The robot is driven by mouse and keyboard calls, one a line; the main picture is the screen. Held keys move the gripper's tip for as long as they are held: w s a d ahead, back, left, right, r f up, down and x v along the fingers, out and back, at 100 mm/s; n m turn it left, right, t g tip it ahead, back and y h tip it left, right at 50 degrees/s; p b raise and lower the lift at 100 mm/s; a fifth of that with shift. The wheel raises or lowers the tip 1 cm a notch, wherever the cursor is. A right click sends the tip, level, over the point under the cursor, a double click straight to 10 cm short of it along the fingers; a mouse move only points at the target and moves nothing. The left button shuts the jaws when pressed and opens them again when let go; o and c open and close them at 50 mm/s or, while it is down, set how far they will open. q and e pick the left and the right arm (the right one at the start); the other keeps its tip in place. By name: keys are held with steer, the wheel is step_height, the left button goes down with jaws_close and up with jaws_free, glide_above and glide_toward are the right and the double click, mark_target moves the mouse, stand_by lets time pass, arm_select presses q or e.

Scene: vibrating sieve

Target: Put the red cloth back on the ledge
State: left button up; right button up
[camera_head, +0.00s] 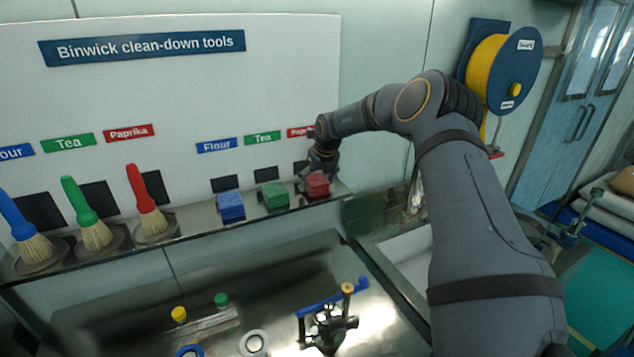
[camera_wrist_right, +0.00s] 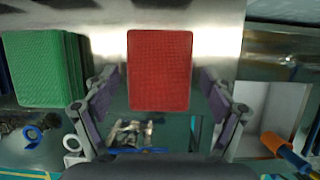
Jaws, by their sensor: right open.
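The red cloth (camera_head: 316,185) is a folded block at the right end of the metal ledge (camera_head: 180,236), below the red label at the right. In the right wrist view the red cloth (camera_wrist_right: 160,70) sits between the two open fingers of my right gripper (camera_wrist_right: 160,112), with a gap on each side. Its near part shows past the ledge's front edge there. In the head view my right gripper (camera_head: 322,166) is right at the cloth, partly in front of the wall behind it. I cannot tell whether the cloth lies flat on the ledge. My left gripper is not in view.
A green cloth (camera_head: 273,195) and a blue cloth (camera_head: 231,206) lie left of the red one. Blue, green and red brushes (camera_head: 147,203) stand further left. Below are a metal basin, small rings and a dark fitting with a blue bar (camera_head: 330,298).

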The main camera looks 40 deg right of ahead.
steer(key=shift+r, duration=0.2)
steer(key=shift+a+r, duration=0.1)
steer(key=shift+r, duration=0.15)
steer(key=v, duration=1.1)
steer(key=shift+s+r, duration=0.1)
steer(key=shift+r, duration=0.05)
